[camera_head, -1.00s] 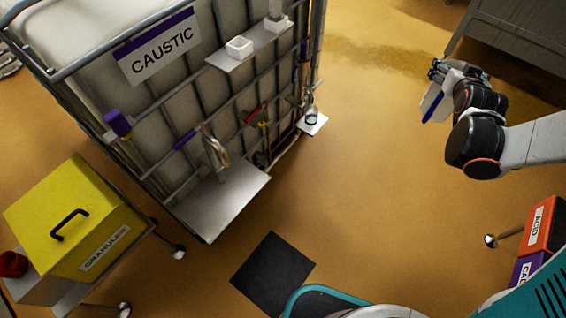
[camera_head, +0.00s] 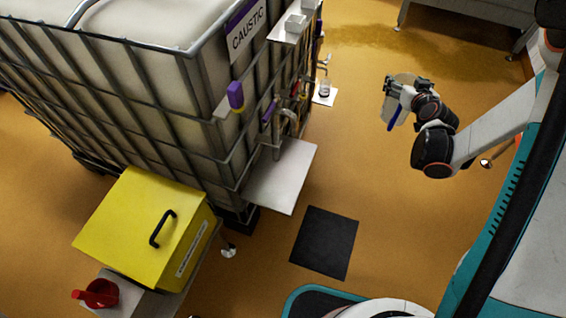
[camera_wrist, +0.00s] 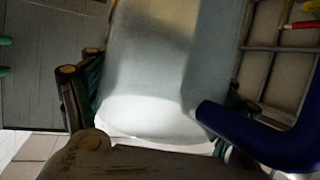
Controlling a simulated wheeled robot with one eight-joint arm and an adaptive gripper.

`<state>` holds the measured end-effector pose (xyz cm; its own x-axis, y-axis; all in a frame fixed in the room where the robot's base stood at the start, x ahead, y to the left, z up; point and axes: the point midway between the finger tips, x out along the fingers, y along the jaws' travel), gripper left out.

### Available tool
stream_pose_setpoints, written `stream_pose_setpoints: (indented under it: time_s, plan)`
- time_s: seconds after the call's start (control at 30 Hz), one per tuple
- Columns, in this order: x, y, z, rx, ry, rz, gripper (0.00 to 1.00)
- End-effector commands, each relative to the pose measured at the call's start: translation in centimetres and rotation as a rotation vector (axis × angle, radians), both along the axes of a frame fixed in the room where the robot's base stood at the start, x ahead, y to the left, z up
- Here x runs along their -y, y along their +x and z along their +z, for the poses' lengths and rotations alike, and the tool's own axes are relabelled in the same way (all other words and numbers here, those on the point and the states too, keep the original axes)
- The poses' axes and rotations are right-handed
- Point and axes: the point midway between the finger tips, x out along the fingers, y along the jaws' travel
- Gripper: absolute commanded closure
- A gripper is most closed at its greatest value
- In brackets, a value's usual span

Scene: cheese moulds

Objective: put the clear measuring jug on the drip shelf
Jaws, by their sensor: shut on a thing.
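The clear measuring jug (camera_wrist: 165,70) is a pale, see-through vessel with a blue handle, and it fills the middle of the wrist view. My gripper (camera_head: 394,88) is shut on it, with dark fingers on both sides of the jug. In the head view the jug (camera_head: 401,111) hangs in the air above open floor, its blue handle towards the lower left. The drip shelf (camera_head: 290,182) is a bare grey plate low on the front of the caged CAUSTIC tank. It is left of and apart from my gripper. The jug's contents cannot be told.
The caged tank (camera_head: 150,75) carries a tap and hanging tools above the shelf. A high ledge (camera_head: 285,36) holds white containers; a small low plate (camera_head: 329,99) holds a glass jar. A yellow bin (camera_head: 140,225) stands left, a black mat (camera_head: 325,243) lies in front. Floor between shelf and gripper is clear.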

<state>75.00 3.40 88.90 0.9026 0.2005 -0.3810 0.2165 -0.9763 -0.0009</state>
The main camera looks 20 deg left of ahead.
Motion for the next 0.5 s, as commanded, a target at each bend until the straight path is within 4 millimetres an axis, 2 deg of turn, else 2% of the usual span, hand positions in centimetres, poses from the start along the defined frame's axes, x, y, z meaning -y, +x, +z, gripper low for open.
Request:
stream_pose_setpoints:
  time_s: [0.03,0.27,0.5]
  plan:
    - [-0.5,0.4,-1.6,0.000,0.004,0.040,0.62]
    - [-4.8,1.1,-8.6,-0.004,0.004,0.336,0.62]
    - [-10.6,-0.5,-15.3,0.003,0.002,0.790,0.62]
